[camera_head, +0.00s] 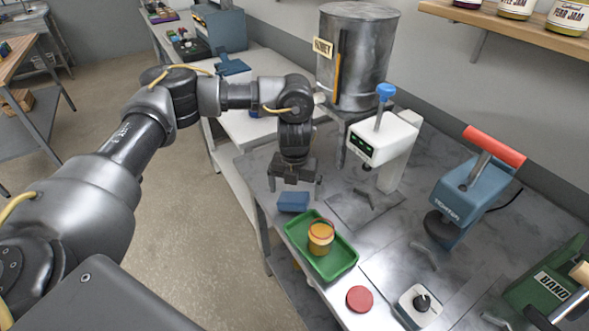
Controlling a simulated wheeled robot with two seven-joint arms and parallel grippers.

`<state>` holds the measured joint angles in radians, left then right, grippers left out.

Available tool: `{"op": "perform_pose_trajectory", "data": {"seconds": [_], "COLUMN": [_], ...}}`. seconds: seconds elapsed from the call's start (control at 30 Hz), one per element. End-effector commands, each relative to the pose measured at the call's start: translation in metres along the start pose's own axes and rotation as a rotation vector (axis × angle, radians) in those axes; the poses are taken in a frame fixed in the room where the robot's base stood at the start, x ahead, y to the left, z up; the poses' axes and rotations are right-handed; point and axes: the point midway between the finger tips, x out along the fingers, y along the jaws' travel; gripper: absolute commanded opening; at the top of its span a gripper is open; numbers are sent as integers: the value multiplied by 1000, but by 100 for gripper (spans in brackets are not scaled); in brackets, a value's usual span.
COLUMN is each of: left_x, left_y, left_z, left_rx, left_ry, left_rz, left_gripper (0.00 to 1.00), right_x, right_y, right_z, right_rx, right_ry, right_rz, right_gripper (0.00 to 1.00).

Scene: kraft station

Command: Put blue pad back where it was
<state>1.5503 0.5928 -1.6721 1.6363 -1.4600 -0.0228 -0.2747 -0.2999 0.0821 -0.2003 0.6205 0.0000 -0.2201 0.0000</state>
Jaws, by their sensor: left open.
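The blue pad (293,202) is a small blue block lying on the metal worktop near its left front edge, just behind the green tray. My left gripper (294,181) is above the pad with its fingers pointing down. It is open, and a small gap shows between its fingertips and the pad. My right gripper is not in view.
A green tray (342,262) holds a jar (320,236) of amber contents. A red disc (360,299) lies in front of it. A white dispenser (385,150), a blue tightening machine (462,200) and a metal honey drum (365,60) stand behind and to the right.

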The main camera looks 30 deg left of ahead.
Motion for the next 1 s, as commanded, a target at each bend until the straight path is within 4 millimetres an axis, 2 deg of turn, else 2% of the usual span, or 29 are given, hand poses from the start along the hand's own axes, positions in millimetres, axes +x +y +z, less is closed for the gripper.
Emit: {"op": "perform_pose_trajectory", "data": {"seconds": [0.3, 0.5, 0.7, 1.0], "left_x": [-69, -99, -110, -111], "left_y": [0, 0, 0, 0], "left_z": [1, 1, 0, 0], "left_rx": [1, 0, 0, 0], "left_ry": [-7, -3, -1, -1], "left_rz": [0, 0, 1, 0], "left_gripper": [100, 100, 100, 100], "right_x": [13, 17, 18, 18], "right_y": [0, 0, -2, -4], "right_z": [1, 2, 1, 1], "right_rx": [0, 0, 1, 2], "right_ry": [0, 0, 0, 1], "right_rz": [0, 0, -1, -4], "right_gripper": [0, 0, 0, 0]}}
